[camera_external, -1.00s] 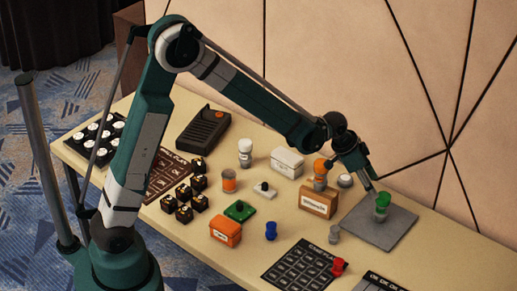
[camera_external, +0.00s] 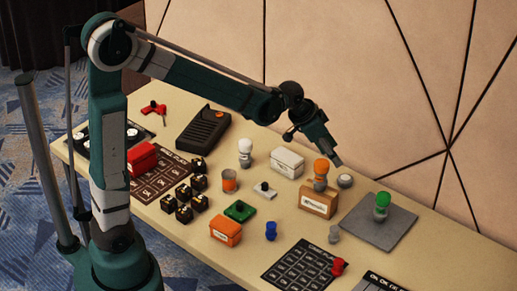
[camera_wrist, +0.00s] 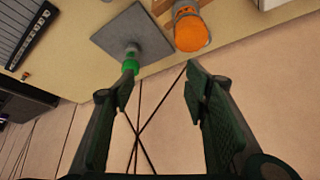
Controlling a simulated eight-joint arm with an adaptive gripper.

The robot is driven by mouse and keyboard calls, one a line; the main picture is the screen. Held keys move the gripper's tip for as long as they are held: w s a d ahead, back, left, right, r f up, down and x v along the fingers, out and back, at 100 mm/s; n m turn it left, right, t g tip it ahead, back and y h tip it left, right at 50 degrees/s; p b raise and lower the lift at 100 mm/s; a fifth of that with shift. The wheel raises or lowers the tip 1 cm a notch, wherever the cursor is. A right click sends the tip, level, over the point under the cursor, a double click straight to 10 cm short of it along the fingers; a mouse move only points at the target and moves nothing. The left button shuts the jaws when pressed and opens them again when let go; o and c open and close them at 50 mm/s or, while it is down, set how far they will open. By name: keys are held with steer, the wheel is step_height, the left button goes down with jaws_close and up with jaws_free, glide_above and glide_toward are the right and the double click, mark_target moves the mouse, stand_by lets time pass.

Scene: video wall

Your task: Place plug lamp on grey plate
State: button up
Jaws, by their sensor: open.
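The grey plate (camera_external: 362,222) lies flat on the right part of the table. A plug lamp with a green top (camera_external: 382,202) and a grey base stands upright on it. The wrist view also shows the plate (camera_wrist: 145,30) and the green lamp (camera_wrist: 131,64). A similar lamp with an orange top (camera_external: 321,168) stands on a small brown box, and one with a white top (camera_external: 245,148) stands further left. My gripper (camera_external: 338,164) is open and empty, above the table near the orange lamp and apart from the green one. Its spread fingers (camera_wrist: 155,78) show in the wrist view.
The brown box (camera_external: 318,204) and a round white button (camera_external: 345,181) are close to my gripper. A white box (camera_external: 287,163), an orange box (camera_external: 226,231) and a blue peg (camera_external: 271,231) stand to the left. The wall rises directly behind the table.

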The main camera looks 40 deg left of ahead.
steer(key=s+a+r+n+t+y, duration=0.15)
steer(key=s+a+r, duration=0.25)
steer(key=s+a, duration=0.6)
steer(key=s+a+r+n+y, duration=0.1)
steer(key=s+a+r+n, duration=0.25)
steer(key=s+a, duration=0.7)
steer(key=s+a+f+n, duration=0.1)
steer(key=s+a, duration=0.5)
steer(key=s, duration=0.3)
steer(key=shift+s+a+n+y, duration=0.25)
steer(key=shift+a+n+y, duration=0.1)
steer(key=shift+n, duration=0.05)
steer(key=shift+o, duration=1.4)
steer(key=shift+f+t, duration=0.1)
steer(key=shift+t, duration=0.15)
